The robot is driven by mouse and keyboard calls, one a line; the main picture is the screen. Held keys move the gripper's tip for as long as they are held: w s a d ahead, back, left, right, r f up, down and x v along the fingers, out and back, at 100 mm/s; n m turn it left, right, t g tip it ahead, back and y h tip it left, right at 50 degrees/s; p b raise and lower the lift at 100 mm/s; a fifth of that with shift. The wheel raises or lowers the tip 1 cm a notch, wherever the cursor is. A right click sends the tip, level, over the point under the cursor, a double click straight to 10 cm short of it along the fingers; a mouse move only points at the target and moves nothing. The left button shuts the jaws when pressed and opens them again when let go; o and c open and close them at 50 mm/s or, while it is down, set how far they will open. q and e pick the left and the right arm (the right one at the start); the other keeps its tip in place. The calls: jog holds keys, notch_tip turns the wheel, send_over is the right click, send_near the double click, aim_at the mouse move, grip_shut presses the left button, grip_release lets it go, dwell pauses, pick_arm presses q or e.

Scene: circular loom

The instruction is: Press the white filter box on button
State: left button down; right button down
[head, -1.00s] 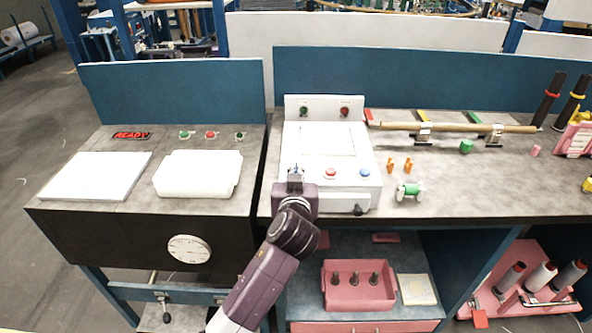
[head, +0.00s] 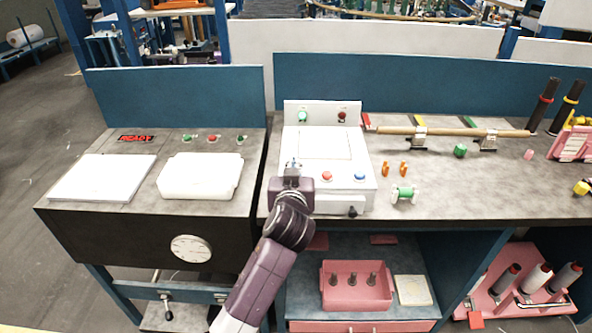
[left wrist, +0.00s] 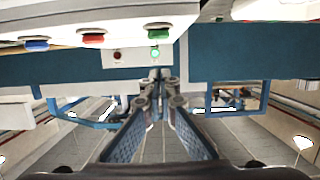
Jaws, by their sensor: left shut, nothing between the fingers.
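The white filter box (head: 325,143) stands on the middle bench, with a red button (head: 327,176) and a blue button (head: 360,177) on its front strip. A green button (left wrist: 158,25) shows in the left wrist view, but my gripper hides it in the head view. The back panel has a bright green lamp (head: 302,117) and a dark red lamp (head: 341,116). My left gripper (head: 293,163) is shut and empty over the left end of the button strip. Its fingertips also show in the left wrist view (left wrist: 158,76); contact with the button cannot be told. My right gripper is not in view.
The left bench holds a white slab (head: 103,177), a white tray (head: 199,176) and a red READY display (head: 135,138). To the right are a green spool (head: 403,195), orange pegs and a wooden rod (head: 455,132). A pink tray (head: 357,295) sits on the lower shelf.

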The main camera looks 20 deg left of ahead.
pick_arm(q)
jog(key=b+v, duration=0.1)
jog(key=v, duration=0.8)
jog(key=shift+b, duration=0.35)
jog(key=shift+a+f, duration=0.1)
